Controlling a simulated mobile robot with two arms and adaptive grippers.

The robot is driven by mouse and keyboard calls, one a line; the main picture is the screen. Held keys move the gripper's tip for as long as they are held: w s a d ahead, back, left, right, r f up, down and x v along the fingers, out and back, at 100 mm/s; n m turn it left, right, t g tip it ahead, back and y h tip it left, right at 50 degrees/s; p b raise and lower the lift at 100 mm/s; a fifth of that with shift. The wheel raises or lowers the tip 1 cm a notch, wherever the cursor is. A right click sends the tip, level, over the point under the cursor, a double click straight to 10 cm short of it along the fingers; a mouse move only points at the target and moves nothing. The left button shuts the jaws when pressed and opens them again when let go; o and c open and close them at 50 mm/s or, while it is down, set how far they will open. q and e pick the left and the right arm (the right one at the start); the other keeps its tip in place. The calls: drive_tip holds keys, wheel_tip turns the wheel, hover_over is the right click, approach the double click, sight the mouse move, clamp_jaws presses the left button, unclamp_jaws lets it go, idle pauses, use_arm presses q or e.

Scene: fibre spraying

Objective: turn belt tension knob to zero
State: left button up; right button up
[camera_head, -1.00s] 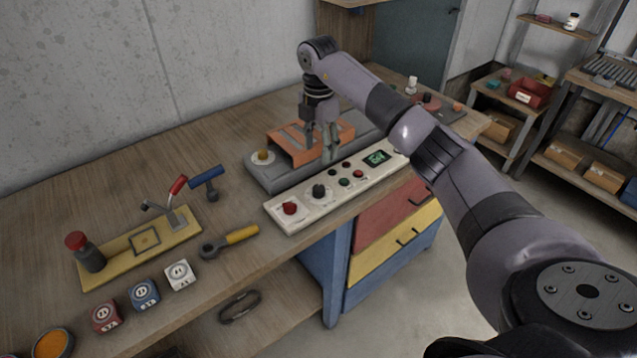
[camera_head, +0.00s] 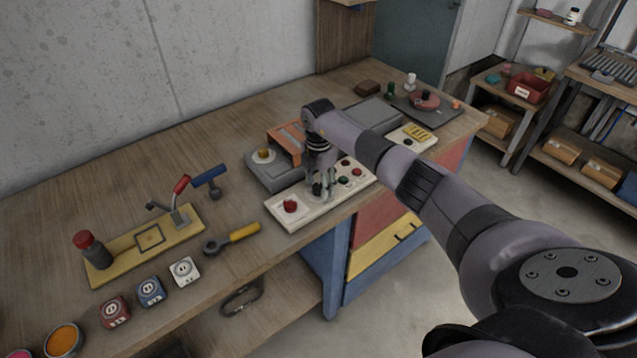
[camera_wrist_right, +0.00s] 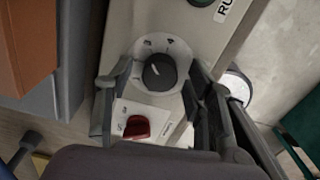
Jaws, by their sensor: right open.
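A white control panel (camera_head: 283,221) lies along the front edge of the bench. On it is a black knob (camera_wrist_right: 160,72) on a round white dial with marks, seen from above in the right wrist view. My right gripper (camera_head: 320,190) points down over this knob, which it largely hides in the head view. In the right wrist view my gripper (camera_wrist_right: 152,85) is open, with one finger on each side of the knob. Whether a finger touches it I cannot tell. A red knob (camera_head: 290,206) sits beside it, and also shows in the wrist view (camera_wrist_right: 137,127). My left gripper is not in view.
Behind the panel stands a grey machine base with an orange frame (camera_head: 285,140). Left of the panel lie a yellow-handled wrench (camera_head: 240,233) and a yellow fixture board (camera_head: 120,262). Small buttons (camera_head: 345,181) sit right of my gripper.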

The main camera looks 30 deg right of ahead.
drive_tip(key=shift+c, duration=0.3)
drive_tip(key=c, duration=1.1)
